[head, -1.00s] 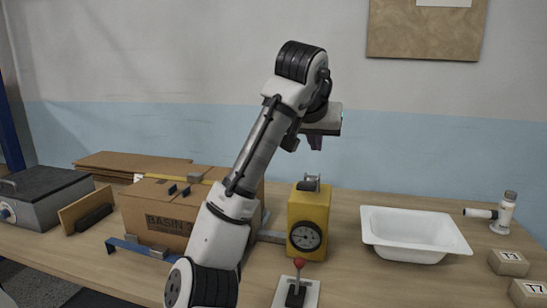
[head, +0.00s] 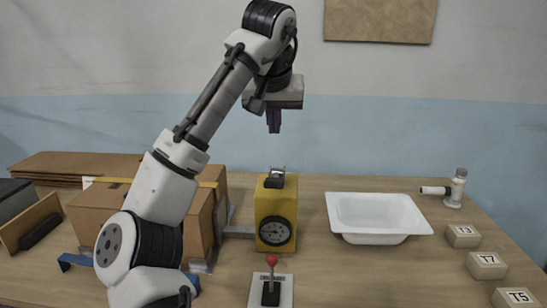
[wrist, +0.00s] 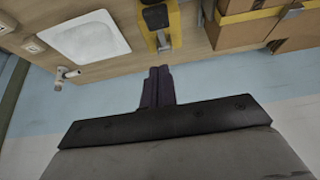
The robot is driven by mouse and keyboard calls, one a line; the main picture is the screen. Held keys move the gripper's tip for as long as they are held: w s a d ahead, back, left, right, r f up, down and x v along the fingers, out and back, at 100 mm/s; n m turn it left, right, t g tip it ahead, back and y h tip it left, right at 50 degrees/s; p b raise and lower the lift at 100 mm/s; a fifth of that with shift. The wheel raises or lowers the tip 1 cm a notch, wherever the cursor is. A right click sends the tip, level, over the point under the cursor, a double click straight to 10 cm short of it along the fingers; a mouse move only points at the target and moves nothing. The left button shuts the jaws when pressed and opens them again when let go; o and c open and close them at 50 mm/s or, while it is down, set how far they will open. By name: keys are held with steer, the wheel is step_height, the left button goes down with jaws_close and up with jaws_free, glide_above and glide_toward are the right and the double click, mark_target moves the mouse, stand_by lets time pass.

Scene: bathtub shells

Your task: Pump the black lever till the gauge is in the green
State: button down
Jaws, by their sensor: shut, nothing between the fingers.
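A yellow box (head: 275,208) stands on the table with a dark round gauge (head: 274,232) on its front. The gauge needle is too small to read. A black part (head: 274,181), possibly the lever, sits on the box's top with a small metal bracket. It also shows at the top of the wrist view (wrist: 155,16). A separate lever with a red ball knob (head: 271,260) and black base stands on a pale plate (head: 257,291) in front of the box. My gripper (head: 273,128) is shut and empty in the air above the yellow box, not touching it.
Labelled blocks T3 (head: 462,237), T7 (head: 487,266) and T5 (head: 515,298) line the right side. A cardboard box (head: 95,218) stands left, partly behind my arm.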

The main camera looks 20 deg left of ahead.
steer(key=p, duration=0.2)
glide_above(276, 178)
steer(key=s, duration=0.1)
step_height(276, 178, down, 8)
steer(key=shift+s+d+f, duration=0.1)
steer(key=shift+s, duration=0.05)
steer(key=f, duration=0.1)
steer(key=f+p, duration=0.1)
steer(key=f, duration=0.1)
steer(key=shift+s+f, duration=0.1)
steer(key=shift+s, duration=0.25)
steer(key=shift+s+d+f, duration=0.1)
steer(key=shift+d+f, duration=0.05)
steer(key=shift+f, duration=0.4)
steer(key=shift+f, duration=0.15)
